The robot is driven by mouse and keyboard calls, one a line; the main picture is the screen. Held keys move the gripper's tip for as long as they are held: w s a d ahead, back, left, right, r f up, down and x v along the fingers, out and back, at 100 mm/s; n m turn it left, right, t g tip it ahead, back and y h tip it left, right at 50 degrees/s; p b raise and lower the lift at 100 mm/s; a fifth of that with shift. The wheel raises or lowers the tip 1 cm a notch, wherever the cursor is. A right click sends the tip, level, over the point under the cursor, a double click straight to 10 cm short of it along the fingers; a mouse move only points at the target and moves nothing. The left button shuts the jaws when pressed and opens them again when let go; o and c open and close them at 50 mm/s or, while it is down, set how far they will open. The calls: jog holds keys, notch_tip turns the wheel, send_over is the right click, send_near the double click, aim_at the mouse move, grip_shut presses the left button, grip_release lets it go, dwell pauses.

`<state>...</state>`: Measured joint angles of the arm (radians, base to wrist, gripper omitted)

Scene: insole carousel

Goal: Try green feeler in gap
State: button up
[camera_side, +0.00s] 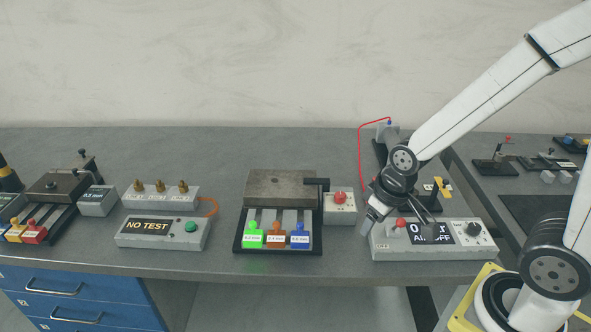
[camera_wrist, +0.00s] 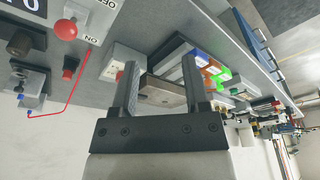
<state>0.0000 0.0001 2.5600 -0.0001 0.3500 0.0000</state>
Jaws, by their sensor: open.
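The green feeler (camera_side: 253,237) lies in the leftmost slot of a black-edged tray, beside an orange-brown feeler (camera_side: 275,240) and a blue feeler (camera_side: 299,238). A grey metal block (camera_side: 281,187) sits behind the feelers; the gap itself is not clear to me. The green feeler also shows in the wrist view (camera_wrist: 223,76), beyond my right finger. My gripper (camera_wrist: 159,64) is open, with nothing between its fingers. In the side view it is near the ON/OFF box (camera_side: 385,250), to the right of the feelers and apart from them.
A small box with a red button (camera_side: 340,206) stands between the feeler tray and my gripper. A NO TEST box (camera_side: 162,232) with a green button and a box with brass pegs (camera_side: 160,197) stand left. More feelers and a block sit at the far left.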

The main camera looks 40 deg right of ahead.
jog(key=n+g, duration=0.3)
jog(key=n, duration=1.5)
send_over(253, 223)
jog(key=shift+r, duration=0.3)
jog(key=shift+f, duration=3.9)
